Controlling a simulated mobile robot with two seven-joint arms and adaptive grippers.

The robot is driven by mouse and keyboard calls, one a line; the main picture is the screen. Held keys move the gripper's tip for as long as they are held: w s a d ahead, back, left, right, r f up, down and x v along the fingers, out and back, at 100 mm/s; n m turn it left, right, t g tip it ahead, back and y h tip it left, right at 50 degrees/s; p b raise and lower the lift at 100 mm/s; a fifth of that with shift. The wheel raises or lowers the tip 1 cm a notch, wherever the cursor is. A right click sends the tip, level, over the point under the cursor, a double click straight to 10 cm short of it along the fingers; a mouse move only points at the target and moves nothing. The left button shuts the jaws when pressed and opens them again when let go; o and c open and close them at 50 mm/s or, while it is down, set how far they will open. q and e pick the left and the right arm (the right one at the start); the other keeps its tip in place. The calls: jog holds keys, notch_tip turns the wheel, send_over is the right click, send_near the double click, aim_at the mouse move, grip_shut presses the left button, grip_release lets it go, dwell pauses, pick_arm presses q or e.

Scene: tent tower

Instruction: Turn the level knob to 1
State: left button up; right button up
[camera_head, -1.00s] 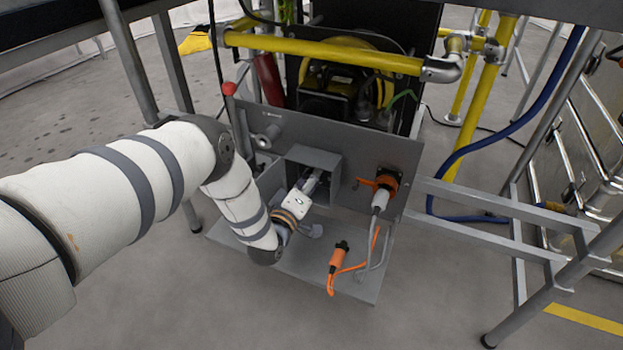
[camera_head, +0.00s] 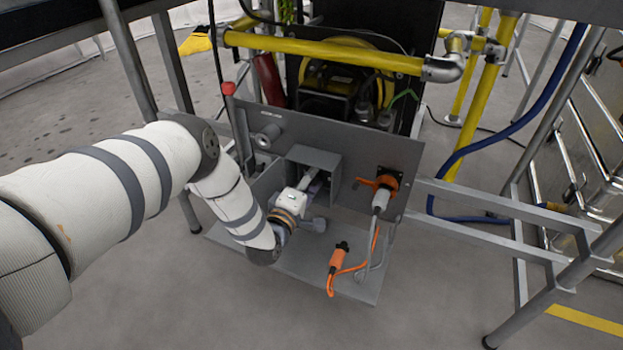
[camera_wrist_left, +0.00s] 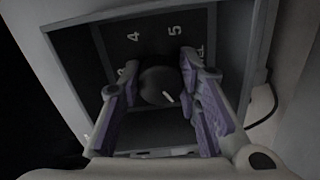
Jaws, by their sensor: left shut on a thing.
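The level knob (camera_wrist_left: 157,84) is a dark round knob with a short white pointer line, inside a square grey recess in the left wrist view. White digits on the panel behind it include a 5 at the top and a 4 to its left; the pointer line lies on the knob's lower right side. My left gripper (camera_wrist_left: 160,62) is shut on the knob, one purple-padded finger on each side. In the head view my left gripper (camera_head: 312,182) reaches into the grey box (camera_head: 322,158), and the knob is hidden there. My right gripper is not in view.
An orange socket with a grey plug (camera_head: 383,196) sits right of the box. A loose orange-and-black connector (camera_head: 339,258) with its cable lies on the grey base plate (camera_head: 290,268). A red-topped lever (camera_head: 229,90) stands at the left, and a yellow pipe (camera_head: 330,53) crosses above.

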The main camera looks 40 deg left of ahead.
pick_arm(q)
jog(key=o, duration=1.1)
jog(key=shift+o, duration=0.2)
jog(key=v, duration=1.2)
